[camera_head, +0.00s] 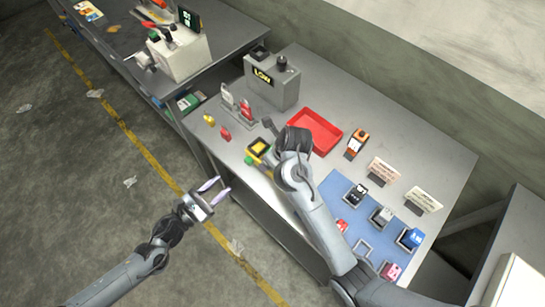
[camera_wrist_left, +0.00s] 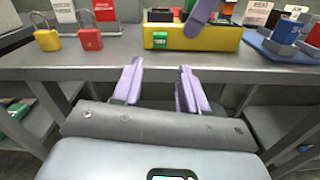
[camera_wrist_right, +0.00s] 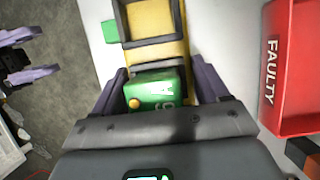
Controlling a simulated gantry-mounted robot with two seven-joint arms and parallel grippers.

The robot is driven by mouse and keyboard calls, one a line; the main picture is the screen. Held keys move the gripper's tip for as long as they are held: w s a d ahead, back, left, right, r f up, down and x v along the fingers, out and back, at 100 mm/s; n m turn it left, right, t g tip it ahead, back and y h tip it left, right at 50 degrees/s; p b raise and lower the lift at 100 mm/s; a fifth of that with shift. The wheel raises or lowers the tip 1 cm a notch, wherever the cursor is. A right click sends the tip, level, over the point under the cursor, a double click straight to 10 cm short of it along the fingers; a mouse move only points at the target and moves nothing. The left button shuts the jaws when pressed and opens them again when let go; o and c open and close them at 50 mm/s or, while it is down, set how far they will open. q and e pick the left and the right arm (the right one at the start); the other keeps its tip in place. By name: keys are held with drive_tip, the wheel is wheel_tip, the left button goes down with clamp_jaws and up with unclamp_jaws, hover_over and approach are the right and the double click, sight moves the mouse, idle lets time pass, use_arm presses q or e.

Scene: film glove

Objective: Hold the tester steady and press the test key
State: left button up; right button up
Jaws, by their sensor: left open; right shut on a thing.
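A green labelled part (camera_wrist_right: 155,92) lies between those fingers. My left gripper (camera_head: 209,193) is open and empty, off the bench's front, apart from the key.
A red tray (camera_head: 315,132) marked FAULTY lies behind the right gripper. Yellow (camera_wrist_left: 46,39) and red (camera_wrist_left: 89,38) padlocks stand left of the tester. A grey box marked LOW (camera_head: 273,80) stands at the back. A blue mat (camera_head: 345,206) holds several small items.

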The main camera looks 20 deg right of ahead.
drive_tip(key=shift+c, duration=1.3)
use_arm(q)
drive_tip(key=shift+c, duration=0.7)
use_arm(e)
drive_tip(key=shift+c, duration=0.2)
use_arm(q)
clamp_jaws()
